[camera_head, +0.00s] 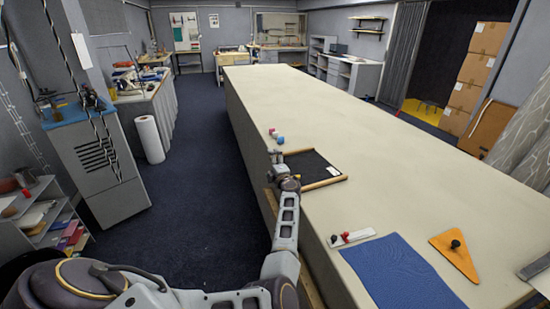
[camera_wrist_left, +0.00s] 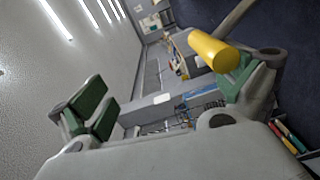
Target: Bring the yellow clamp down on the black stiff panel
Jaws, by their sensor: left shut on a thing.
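The black stiff panel (camera_head: 312,167) lies flat near the table's left edge in the head view, with tan bars along its near and far sides. My left gripper (camera_head: 278,163) is at the panel's left side, over the table edge. In the left wrist view, a yellow cylinder, taken to be part of the yellow clamp (camera_wrist_left: 213,52), shows by the right-hand finger's green pad. My left gripper (camera_wrist_left: 165,98) is shut on it, though the fingers look wide apart. The rest of the clamp is hidden. My right gripper is not in view.
The far table top (camera_head: 330,100) is clear.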

